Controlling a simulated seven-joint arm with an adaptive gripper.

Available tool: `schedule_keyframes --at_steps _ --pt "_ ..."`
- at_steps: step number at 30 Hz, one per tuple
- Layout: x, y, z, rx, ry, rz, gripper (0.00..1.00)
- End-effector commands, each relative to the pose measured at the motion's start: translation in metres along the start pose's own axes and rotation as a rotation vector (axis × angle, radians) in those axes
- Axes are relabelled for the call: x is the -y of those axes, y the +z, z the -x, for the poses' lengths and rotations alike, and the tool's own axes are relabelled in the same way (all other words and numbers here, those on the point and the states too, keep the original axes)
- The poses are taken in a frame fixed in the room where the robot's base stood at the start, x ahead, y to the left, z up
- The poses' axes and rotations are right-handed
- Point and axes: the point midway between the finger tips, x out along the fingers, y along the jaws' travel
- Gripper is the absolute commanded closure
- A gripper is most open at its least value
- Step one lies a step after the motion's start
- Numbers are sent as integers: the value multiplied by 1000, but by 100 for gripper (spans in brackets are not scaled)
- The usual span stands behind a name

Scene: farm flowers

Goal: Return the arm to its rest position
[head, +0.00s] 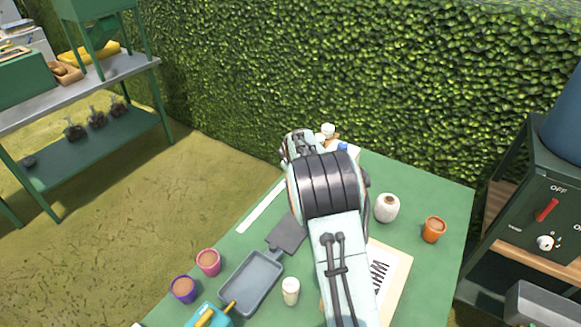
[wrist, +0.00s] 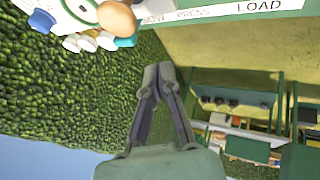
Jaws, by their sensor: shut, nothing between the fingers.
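My arm reaches across the green table (head: 450,190) in the head view, and its bulk hides my gripper there. In the wrist view my gripper (wrist: 158,78) shows with its two fingers together and nothing between them. The fingers point toward the table edge and the objects at the top of that picture, apart from them. The table edge there carries a white label strip (wrist: 225,12) with the word LOAD.
A white pot (head: 386,208) and an orange pot (head: 433,229) stand right of my arm. A grey tray (head: 251,283), a white cup (head: 290,291), a pink pot (head: 208,262) and a purple pot (head: 184,289) stand left. A hedge (head: 400,80) rises behind.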

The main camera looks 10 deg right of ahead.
Motion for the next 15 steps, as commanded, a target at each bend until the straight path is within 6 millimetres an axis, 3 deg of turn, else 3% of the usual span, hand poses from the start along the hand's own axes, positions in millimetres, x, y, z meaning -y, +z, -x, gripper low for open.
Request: schedule_keyframes --at_steps 11,14,15 --pt "-4 -2 3 -6 7 -3 100" --pt "-21 -17 26 -50 41 -13 100" --pt "-31 -28 43 -82 62 -19 100"
